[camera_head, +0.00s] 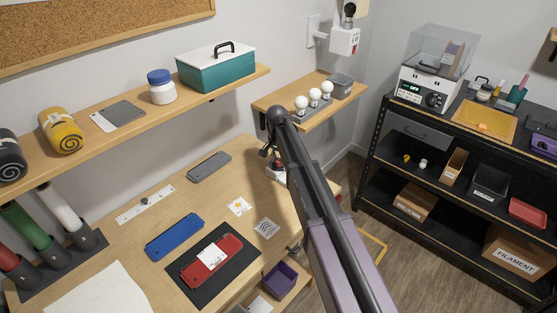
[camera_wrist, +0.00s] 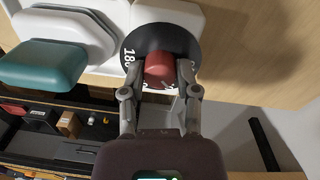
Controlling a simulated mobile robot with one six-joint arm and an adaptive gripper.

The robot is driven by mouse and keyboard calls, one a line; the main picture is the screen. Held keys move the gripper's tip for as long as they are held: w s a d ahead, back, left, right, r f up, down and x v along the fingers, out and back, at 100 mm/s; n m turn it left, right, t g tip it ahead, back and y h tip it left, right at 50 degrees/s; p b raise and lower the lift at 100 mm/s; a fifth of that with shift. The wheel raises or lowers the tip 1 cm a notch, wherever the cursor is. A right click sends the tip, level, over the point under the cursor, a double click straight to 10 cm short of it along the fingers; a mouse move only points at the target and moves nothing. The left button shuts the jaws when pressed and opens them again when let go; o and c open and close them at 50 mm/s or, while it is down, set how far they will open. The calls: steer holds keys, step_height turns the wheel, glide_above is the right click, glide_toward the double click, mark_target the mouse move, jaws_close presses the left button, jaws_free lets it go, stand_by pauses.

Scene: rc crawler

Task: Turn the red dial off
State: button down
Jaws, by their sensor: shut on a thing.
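The red dial (camera_wrist: 159,68) sits on a black round scale plate (camera_wrist: 135,45) with white markings, one reading 180. The plate is on a white rounded device (camera_wrist: 172,12). My gripper (camera_wrist: 161,80) is shut on the dial, one finger on each side of it. Part of the scale is hidden behind the dial and fingers. In the head view my arm hides most of the device; a small white and red part (camera_head: 277,172) shows at the back right of the desk. The dial's exact setting cannot be read.
A teal and white object (camera_wrist: 45,65) is left of the dial in the wrist view. In the head view, phones, a red device (camera_head: 211,262) on a dark mat and small parts lie on the desk. A shelf with bulbs (camera_head: 314,97) hangs behind. A black rack stands right.

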steer(key=n, duration=0.4)
steer(key=shift+n, duration=0.3)
steer(key=n, duration=0.4)
steer(key=shift+s, duration=0.1)
steer(key=shift+c, duration=1.7)
jaws_free()
